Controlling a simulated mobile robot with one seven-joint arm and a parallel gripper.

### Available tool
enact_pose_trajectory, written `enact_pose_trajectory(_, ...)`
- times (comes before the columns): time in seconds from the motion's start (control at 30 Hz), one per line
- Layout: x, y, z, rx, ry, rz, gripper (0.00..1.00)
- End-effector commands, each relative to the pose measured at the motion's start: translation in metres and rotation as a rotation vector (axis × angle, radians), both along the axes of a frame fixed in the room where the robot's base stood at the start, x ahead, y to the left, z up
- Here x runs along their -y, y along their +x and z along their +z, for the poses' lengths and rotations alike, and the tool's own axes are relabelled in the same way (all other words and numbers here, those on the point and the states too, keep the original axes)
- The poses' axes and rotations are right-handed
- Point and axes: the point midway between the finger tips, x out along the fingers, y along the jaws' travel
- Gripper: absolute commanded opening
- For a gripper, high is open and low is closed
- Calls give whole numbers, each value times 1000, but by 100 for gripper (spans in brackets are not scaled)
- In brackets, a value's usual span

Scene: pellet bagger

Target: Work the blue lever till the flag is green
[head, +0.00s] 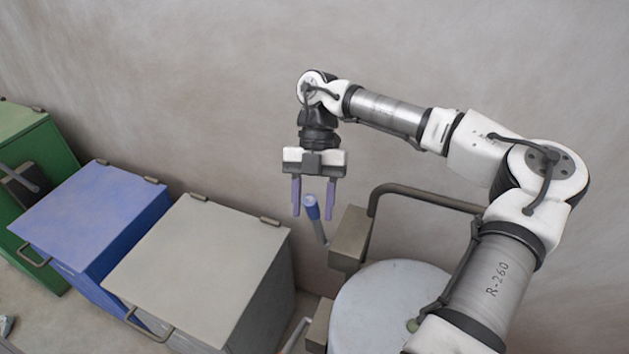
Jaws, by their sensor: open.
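The blue lever (312,207) has a blue grip at the top of a grey rod. The rod slants down toward a brown box (349,240) on the machine. My gripper (312,214) points down with its two purplish fingers apart. No flag can be made out in this view.
The machine has a round pale drum (388,303) and a bent brown rail (425,196). Left of it stand a grey lidded bin (200,258), a blue lidded bin (92,215) and a green bin (40,150). A plain wall rises behind.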

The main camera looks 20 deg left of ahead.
Motion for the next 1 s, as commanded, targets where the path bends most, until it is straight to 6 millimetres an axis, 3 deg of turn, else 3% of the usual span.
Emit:
enact_pose_trajectory(0.17,-5,15,20,5,2,-1,45)
enact_pose_trajectory(0.43,-12,48,75,5,-4,-3,45)
enact_pose_trajectory(0.6,-15,62,97,5,-4,-3,45)
enact_pose_trajectory(1.0,-18,73,111,1,0,0,45)
